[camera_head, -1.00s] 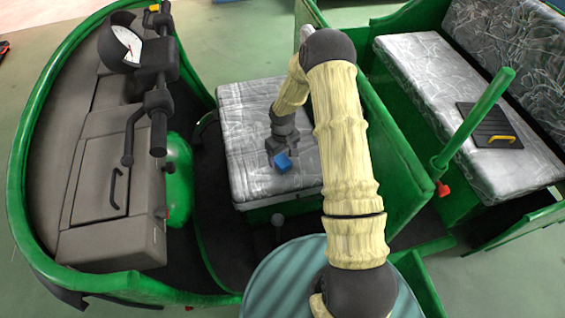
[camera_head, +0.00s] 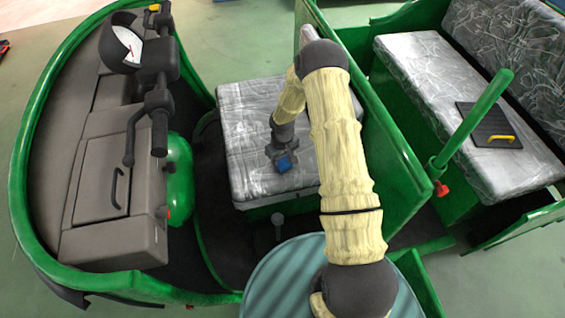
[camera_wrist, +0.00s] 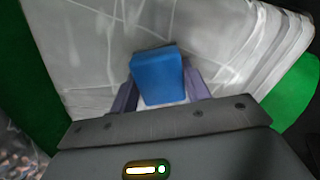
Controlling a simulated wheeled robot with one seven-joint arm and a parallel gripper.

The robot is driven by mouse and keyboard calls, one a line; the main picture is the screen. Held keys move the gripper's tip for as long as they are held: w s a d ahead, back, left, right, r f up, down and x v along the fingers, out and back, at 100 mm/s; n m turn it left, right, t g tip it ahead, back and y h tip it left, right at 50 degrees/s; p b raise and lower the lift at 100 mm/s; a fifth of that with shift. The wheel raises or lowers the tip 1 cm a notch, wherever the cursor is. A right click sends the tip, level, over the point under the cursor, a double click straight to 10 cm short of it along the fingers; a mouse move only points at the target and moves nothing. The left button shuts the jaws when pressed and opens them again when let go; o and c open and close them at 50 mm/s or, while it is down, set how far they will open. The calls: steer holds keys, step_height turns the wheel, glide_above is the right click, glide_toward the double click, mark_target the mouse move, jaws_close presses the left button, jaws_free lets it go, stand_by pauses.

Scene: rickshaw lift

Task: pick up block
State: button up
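A blue block (camera_head: 284,164) sits at the front part of the grey, plastic-wrapped driver's seat (camera_head: 245,118). In the wrist view the block (camera_wrist: 158,76) lies between the two fingers of my gripper (camera_wrist: 161,92), one on each side. My gripper (camera_head: 281,160) is down at the seat around the block. The fingers look apart, with a narrow space beside the block. Contact is hard to make out, and the block's underside is hidden.
A handlebar with a round gauge (camera_head: 122,46) stands left of the seat. A green partition (camera_head: 385,150) rises on the right. Behind it, a dark board with a yellow handle (camera_head: 490,125) lies on the rear bench (camera_head: 425,75). A green post (camera_head: 470,120) stands near the bench.

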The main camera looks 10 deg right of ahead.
mark_target(282, 160)
steer(key=c, duration=0.3)
step_height(282, 160, up, 10)
steer(key=shift+r+b, duration=0.1)
steer(key=shift+b, duration=0.4)
stand_by(0.3)
